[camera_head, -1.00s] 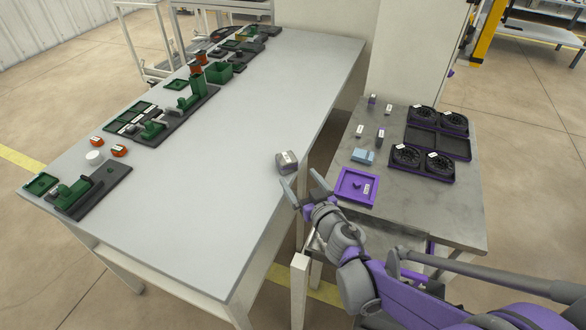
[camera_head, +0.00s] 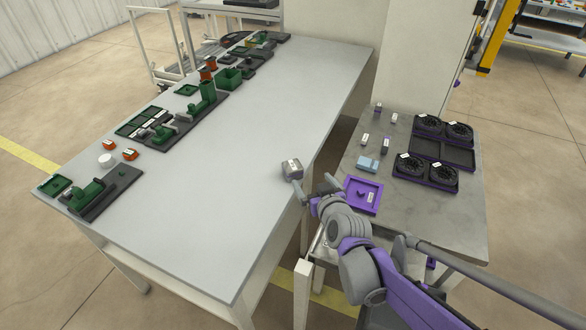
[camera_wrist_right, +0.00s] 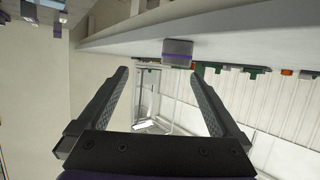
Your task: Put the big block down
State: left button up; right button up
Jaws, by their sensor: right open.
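The big block, a grey block with a white label (camera_head: 291,168), sits on the light grey long table (camera_head: 235,190) near its right edge. In the right wrist view the block (camera_wrist_right: 178,52) shows upside down with a purple stripe, resting on the tabletop. My right gripper (camera_head: 316,187) is open and empty just right of the block, over the table's edge. In the wrist view its two fingers (camera_wrist_right: 160,95) are wide apart with nothing between them, and the block lies beyond the tips. My left gripper is not in view.
A side table (camera_head: 440,220) stands at the right with a purple tray (camera_head: 362,195), a light blue block (camera_head: 367,164), small labelled blocks and a dark rack with round black parts (camera_head: 430,150). Green and orange parts line the long table's far left side. Its middle is clear.

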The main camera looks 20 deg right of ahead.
aim_at(296, 171)
jog(key=shift+n+y, duration=0.5)
jog(key=shift+y, duration=0.3)
jog(key=w, duration=0.2)
jog(key=w+a+f+b, duration=0.1)
jog(key=w+a, duration=0.1)
jog(key=w, duration=0.1)
jog(key=shift+w+a+f, duration=0.1)
jog(key=shift+w+f, duration=0.05)
jog(key=shift+w, duration=0.15)
jog(key=shift+d+b+x, duration=0.15)
jog(key=shift+b+x, duration=0.35)
jog(key=shift+x, duration=0.85)
jog(key=shift+d+b+x, duration=0.15)
jog(key=shift+b+x, duration=0.3)
jog(key=shift+x, duration=0.9)
jog(key=shift+c, duration=0.2)
grip_shut()
